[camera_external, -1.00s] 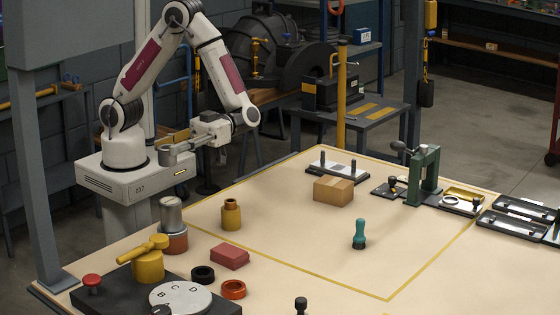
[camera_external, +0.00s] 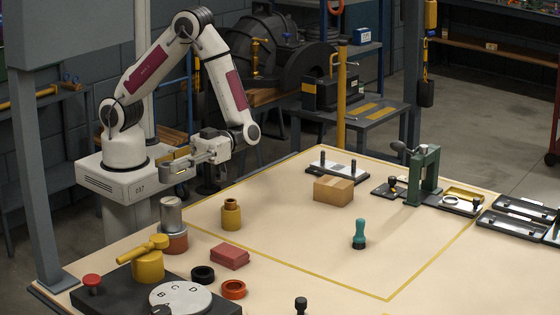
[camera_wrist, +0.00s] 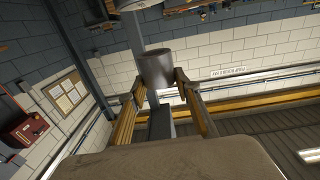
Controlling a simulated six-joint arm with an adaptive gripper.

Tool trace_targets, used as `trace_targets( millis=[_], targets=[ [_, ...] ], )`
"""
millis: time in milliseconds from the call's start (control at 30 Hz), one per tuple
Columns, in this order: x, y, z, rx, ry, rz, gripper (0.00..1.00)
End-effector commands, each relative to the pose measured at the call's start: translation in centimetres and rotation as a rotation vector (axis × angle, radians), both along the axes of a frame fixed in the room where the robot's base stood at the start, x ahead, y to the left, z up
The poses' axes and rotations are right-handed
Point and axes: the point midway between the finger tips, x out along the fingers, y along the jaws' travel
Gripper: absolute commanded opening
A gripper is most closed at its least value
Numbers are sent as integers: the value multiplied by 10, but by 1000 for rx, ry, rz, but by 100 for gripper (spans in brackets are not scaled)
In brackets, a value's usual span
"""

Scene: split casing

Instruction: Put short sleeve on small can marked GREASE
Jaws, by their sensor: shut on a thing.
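My gripper (camera_external: 181,168) is shut on a short grey sleeve (camera_wrist: 157,68), high above the table's left back edge. In the wrist view the sleeve sits between my two fingertips (camera_wrist: 160,85), apart from any can.
A yellow valve-like fixture (camera_external: 148,262) and a lettered disc (camera_external: 181,298) are at front left. A red block (camera_external: 230,256), black ring (camera_external: 203,274) and orange ring (camera_external: 233,289) lie nearby. A cardboard box (camera_external: 333,190) and teal-handled tool (camera_external: 359,233) stand within the yellow outline.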

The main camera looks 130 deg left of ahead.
Motion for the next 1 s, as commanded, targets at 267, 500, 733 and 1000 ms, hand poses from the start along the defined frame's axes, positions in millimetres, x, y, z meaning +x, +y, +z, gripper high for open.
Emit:
trace_targets(
  millis=[267,500,733,1000],
  targets=[
    [0,0,-15,-1,-1,0,0],
    [0,0,-15,-1,-2,0,0],
    [0,0,-22,-1,0,0,0],
    [0,0,-44,-2,1,-1,0]
  ],
)
